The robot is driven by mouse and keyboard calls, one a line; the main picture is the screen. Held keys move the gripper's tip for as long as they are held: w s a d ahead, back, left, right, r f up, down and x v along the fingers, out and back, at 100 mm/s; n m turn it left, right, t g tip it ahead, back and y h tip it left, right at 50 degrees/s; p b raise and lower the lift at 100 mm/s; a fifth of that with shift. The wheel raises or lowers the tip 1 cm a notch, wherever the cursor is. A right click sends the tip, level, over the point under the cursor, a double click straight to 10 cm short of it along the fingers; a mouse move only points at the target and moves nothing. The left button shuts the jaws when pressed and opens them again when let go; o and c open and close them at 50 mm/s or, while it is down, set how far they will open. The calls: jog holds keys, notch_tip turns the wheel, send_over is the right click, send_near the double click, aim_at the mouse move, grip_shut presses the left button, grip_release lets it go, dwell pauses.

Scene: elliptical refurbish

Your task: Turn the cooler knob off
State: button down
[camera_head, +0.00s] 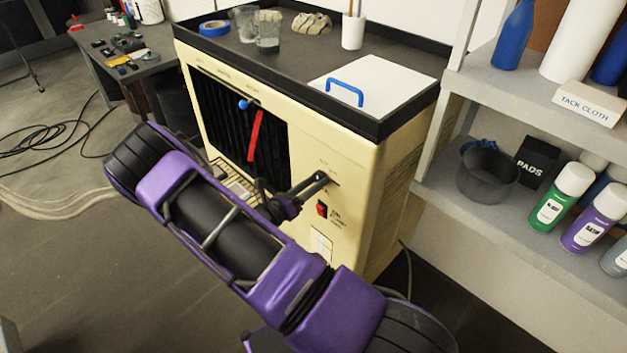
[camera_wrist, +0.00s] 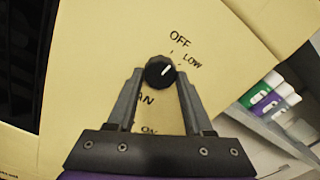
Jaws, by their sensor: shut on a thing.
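The cooler (camera_head: 345,160) is a cream box with a dark grille and a black-rimmed top. Its black round knob (camera_wrist: 160,72) shows in the wrist view, with a white pointer line. The pointer aims up and right, between the printed OFF (camera_wrist: 180,41) and LOW (camera_wrist: 192,60) marks, seemingly closer to OFF. My gripper (camera_wrist: 160,80) has its two fingers on either side of the knob, shut on it. In the head view my gripper (camera_head: 322,181) is at the right of the cooler's front panel, and the knob is mostly hidden there.
A shelf (camera_head: 470,200) with cans stands close to the right. Jars, tape and a white board (camera_head: 385,85) lie on the cooler's top.

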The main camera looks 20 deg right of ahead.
jog(key=shift+n, duration=0.5)
jog(key=shift+c, duration=1.4)
grip_release()
jog(key=v, duration=1.7)
jog(key=shift+a, duration=0.25)
jog(key=shift+r, duration=0.1)
